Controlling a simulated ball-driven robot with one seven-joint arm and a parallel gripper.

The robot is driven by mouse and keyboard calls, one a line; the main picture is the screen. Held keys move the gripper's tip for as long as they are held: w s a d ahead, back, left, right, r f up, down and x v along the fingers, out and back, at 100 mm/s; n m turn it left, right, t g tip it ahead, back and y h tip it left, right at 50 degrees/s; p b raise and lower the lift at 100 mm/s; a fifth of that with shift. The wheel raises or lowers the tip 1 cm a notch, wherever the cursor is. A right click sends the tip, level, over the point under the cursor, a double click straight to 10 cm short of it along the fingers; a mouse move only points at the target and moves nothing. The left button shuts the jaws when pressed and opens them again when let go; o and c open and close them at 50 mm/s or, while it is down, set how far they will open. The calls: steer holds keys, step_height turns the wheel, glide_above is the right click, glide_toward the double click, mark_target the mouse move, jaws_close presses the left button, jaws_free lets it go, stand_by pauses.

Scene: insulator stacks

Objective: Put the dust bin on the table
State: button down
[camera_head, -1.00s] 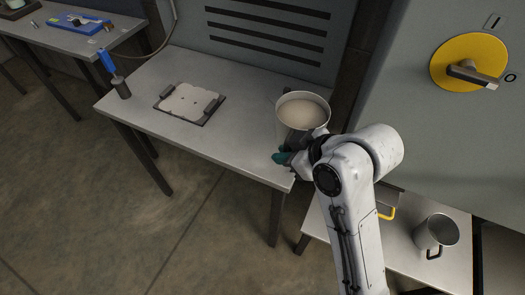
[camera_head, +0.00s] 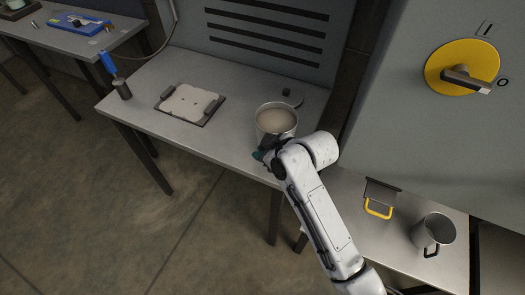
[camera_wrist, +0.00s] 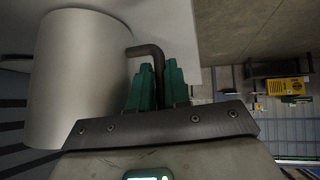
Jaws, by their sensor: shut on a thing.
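The dust bin (camera_head: 276,119) is a pale metal cylinder with an open top and beige stuff inside. In the head view it is upright, over the right part of the grey table (camera_head: 222,77); I cannot tell whether its base touches the top. In the wrist view its smooth side (camera_wrist: 78,75) fills the left, and a dark bent handle (camera_wrist: 145,51) runs from it to my gripper. My gripper (camera_wrist: 158,85) has teal fingers shut on that handle. In the head view my gripper (camera_head: 259,156) is at the table's front edge, partly hidden by my arm.
A dark-framed plate (camera_head: 190,104) lies left of the bin. A small dark round object (camera_head: 287,96) is behind it. A lower table at right holds a metal mug (camera_head: 433,232) and a yellow-handled item (camera_head: 380,197). A cabinet with a yellow switch (camera_head: 462,70) stands behind.

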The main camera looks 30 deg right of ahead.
steer(key=shift+f, duration=0.1)
steer(key=c, duration=1.1)
jaws_free()
steer(key=shift+f, duration=0.1)
steer(key=v, duration=1.2)
steer(key=s+a+f+m+g, duration=0.2)
steer(key=s+f+m+g, duration=0.15)
steer(key=s+f, duration=0.65)
steer(key=s+d+f+m+g+h, duration=0.1)
steer(key=s+d+g, duration=0.1)
steer(key=s, duration=0.4)
steer(key=s+d+f+m+g+h, duration=0.1)
steer(key=s+d+f+g+h, duration=0.1)
steer(key=s, duration=0.4)
steer(key=shift+s+d+f, duration=0.25)
steer(key=shift+s+d, duration=0.1)
steer(key=shift+s, duration=0.05)
